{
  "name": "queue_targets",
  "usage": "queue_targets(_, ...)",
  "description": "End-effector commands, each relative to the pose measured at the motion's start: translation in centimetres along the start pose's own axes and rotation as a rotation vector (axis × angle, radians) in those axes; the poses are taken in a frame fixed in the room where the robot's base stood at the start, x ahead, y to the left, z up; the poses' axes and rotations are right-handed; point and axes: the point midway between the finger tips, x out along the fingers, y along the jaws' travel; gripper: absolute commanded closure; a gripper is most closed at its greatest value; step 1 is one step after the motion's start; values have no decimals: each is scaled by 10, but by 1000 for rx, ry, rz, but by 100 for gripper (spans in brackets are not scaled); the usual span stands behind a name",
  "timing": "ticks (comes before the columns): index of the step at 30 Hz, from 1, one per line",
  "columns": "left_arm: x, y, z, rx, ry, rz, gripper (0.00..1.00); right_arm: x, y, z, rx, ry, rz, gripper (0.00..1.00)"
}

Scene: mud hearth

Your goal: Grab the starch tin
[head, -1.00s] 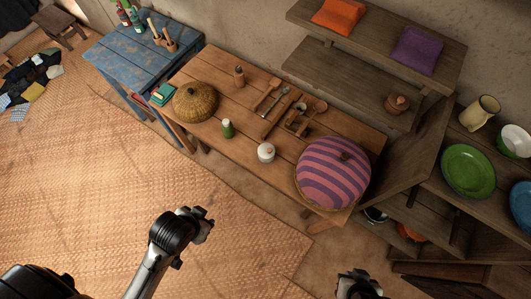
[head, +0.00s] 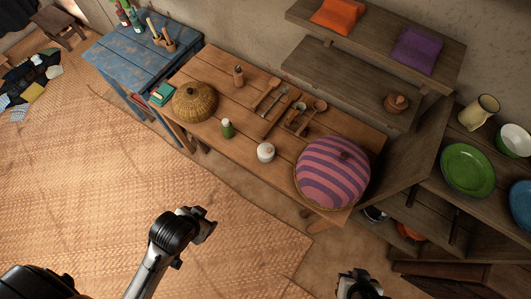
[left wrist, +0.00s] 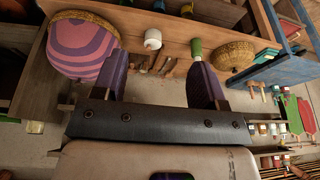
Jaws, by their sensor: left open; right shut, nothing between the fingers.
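No label shows, so I cannot tell for sure which container is the starch tin. A small white lidded pot (head: 265,152) stands upright near the front edge of the wooden table (head: 215,66). A green container with a pale cap (head: 227,128) stands to its left. Both show in the left wrist view, the white pot (left wrist: 153,40) and the green container (left wrist: 196,48). My left gripper (head: 207,224) is open and empty, in front of the table and apart from both. Its purple fingers (left wrist: 160,82) frame the left wrist view. My right gripper (head: 360,276) is shut and empty at the bottom edge.
A striped dome cover (head: 332,173) fills the table's right end. A woven dome (head: 194,102) stands at its left. Wooden utensils (head: 268,93) lie behind. A blue table (head: 140,60) and shelves (head: 345,85) border it. Free room lies over the floor mat (head: 100,180).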

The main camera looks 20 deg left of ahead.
Motion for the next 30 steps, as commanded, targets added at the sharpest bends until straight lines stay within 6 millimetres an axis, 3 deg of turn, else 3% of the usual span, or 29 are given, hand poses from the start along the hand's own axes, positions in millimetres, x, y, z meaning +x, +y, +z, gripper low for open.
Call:
queue_targets(10,0,1,0,-2,0,2,1,0,0,0,0,0,-1,100)
queue_targets(19,7,2,-5,-10,16,5,0,7,1,2,-6,0,4,100)
queue_targets(23,29,-5,-26,0,83,-15,0,34,2,11,-10,1,7,100)
queue_targets(30,74,-54,-96,132,292,-171,0,113,-1,37,-9,-3,7,100)
